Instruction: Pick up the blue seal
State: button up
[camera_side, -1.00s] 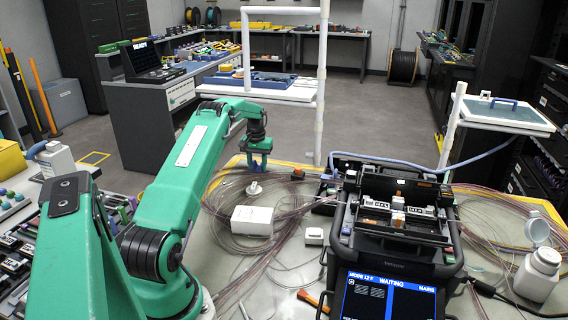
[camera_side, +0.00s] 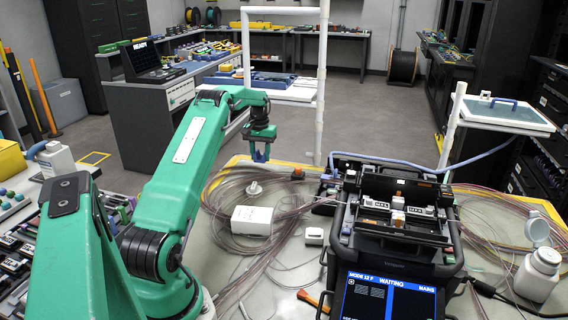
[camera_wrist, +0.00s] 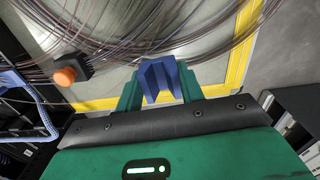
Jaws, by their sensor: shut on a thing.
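The blue seal (camera_wrist: 160,80) is between the green jaws of my gripper (camera_wrist: 162,92) in the wrist view. It is a dark blue piece with a notch in its far end. In the side view my gripper (camera_side: 261,153) is above the far edge of the work table, and a bit of the blue seal (camera_side: 260,157) shows between its fingers. My gripper is shut on the seal and holds it clear of the table.
The splicing machine (camera_side: 392,222) stands right of my gripper, with its screen lit. A white box (camera_side: 252,220) and a small white fitting (camera_side: 254,188) sit among loose fibre coils below. A white pipe frame (camera_side: 322,90) rises just behind. An orange-topped knob (camera_wrist: 66,76) shows in the wrist view.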

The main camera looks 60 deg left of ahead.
jog(key=w+d+r, duration=0.3)
jog(key=d+r, duration=0.3)
jog(key=d, duration=0.3)
jog(key=shift+w+d, duration=0.1)
dwell(0.4)
